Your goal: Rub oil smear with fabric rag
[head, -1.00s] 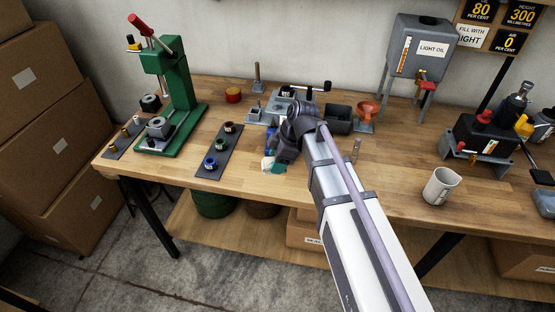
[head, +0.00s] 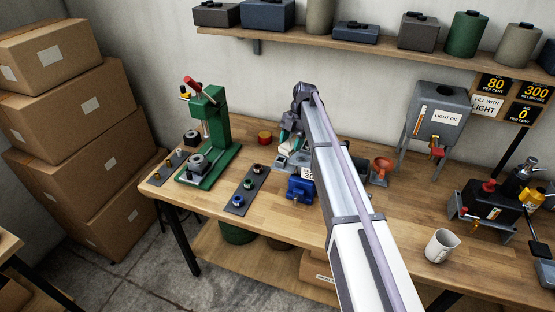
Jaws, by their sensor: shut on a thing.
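My gripper (head: 291,134) is in the middle of the bench's back part, in front of the wall and above the bench top. It is shut on a small teal and white piece, which looks like the fabric rag (head: 284,147); the arm and gripper hide part of it. The blue vise-like device (head: 301,189) stands just below and in front of the gripper, with a small white label reading 30 beside it. I cannot make out the oil smear in this view. Whether the rag touches anything beneath it is hard to tell.
The green press (head: 212,140) stands left on the wooden bench (head: 390,235), with a dark strip of small parts (head: 244,189) beside it. The red funnel (head: 381,165), light oil tank (head: 440,112) and white mug (head: 441,245) are to the right. A shelf (head: 350,43) runs above.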

